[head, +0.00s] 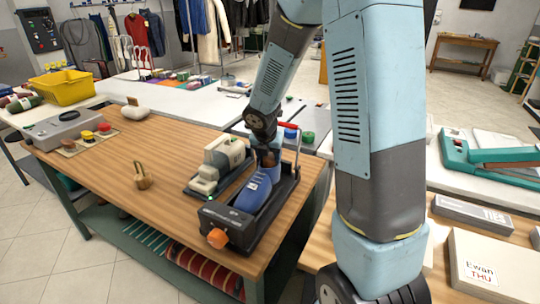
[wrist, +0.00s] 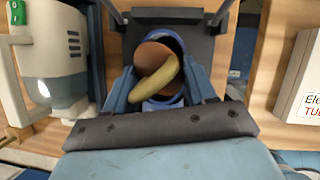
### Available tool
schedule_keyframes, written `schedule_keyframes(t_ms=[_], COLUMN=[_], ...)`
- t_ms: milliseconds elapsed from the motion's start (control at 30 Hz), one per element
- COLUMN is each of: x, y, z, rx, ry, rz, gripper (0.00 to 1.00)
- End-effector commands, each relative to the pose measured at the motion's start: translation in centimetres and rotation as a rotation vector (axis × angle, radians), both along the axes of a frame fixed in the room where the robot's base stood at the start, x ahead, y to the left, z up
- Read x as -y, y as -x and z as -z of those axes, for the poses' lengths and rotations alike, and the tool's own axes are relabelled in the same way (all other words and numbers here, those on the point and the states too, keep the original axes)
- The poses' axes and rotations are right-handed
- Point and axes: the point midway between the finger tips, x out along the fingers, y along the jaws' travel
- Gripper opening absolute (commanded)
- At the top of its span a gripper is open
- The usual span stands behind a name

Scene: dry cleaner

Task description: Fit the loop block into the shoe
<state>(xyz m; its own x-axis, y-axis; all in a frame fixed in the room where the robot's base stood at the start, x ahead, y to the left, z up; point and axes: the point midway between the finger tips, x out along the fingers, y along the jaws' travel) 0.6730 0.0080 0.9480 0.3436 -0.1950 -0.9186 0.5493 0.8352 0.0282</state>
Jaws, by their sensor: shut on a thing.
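The blue shoe (head: 253,192) sits in a black fixture (head: 228,220) at the front right of the wooden table, toe toward the front. My gripper (head: 267,152) points down over its opening. In the wrist view, my gripper (wrist: 163,85) has its blue fingers on either side of a rounded brown block with a curved tan loop, which I take as the loop block (wrist: 152,57). The gripper is shut on it. The block is at the shoe's opening (wrist: 163,104); how deep it sits is hidden.
A cream and grey machine (head: 222,155) stands close left of the fixture. An orange knob (head: 217,238) projects at the fixture's front. A grey control box (head: 68,130) is at far left. The table's front left is clear.

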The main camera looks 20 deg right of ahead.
Motion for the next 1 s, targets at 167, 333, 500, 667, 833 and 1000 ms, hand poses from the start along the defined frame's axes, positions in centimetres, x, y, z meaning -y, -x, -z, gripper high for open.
schedule_keyframes(t_ms=[167,333,500,667,833,1000], x=[0.0,0.0,0.1,0.2,-0.1,-0.8], y=[0.7,0.7,0.7,0.7,1.0,1.8], z=[1.0,1.0,1.0,0.4,-1.8,-4.6], rx=[-0.021,-0.023,-0.023,-0.023,-0.018,-0.011], ry=[-0.002,-0.002,-0.001,0.0,0.0,-0.001], rz=[0.002,0.005,0.008,0.009,0.008,0.005], gripper=[0.68,0.82,0.82,0.82,0.82,0.82])
